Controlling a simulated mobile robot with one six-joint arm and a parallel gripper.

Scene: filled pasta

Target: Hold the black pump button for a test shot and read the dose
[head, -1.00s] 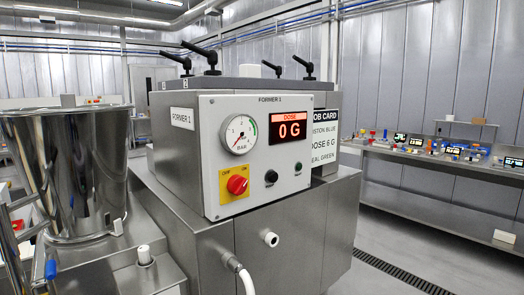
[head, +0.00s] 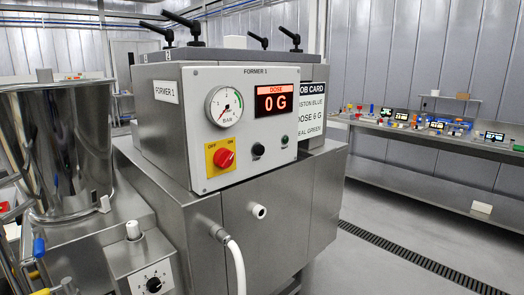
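The Former 1 machine's grey control panel (head: 235,172) faces me in the head view. A black round button (head: 258,150) sits on it below the dose display (head: 277,99), which reads 0 G in lit red and orange. A small dark green button or lamp (head: 284,140) is to its right. The pressure gauge (head: 224,107) has its red needle at the low end. A red rotary switch (head: 223,158) sits on a yellow OFF/ON plate; its exact setting is hard to tell. Nothing touches the black button. My gripper is not in view.
A job card (head: 311,112) on the machine's right side reads DOSE 6 G, partly cut off. A steel hopper (head: 57,150) stands at left, with a black dial (head: 153,284) on a box below. A bench (head: 420,138) with small items lines the right wall. The floor (head: 365,270) between is clear.

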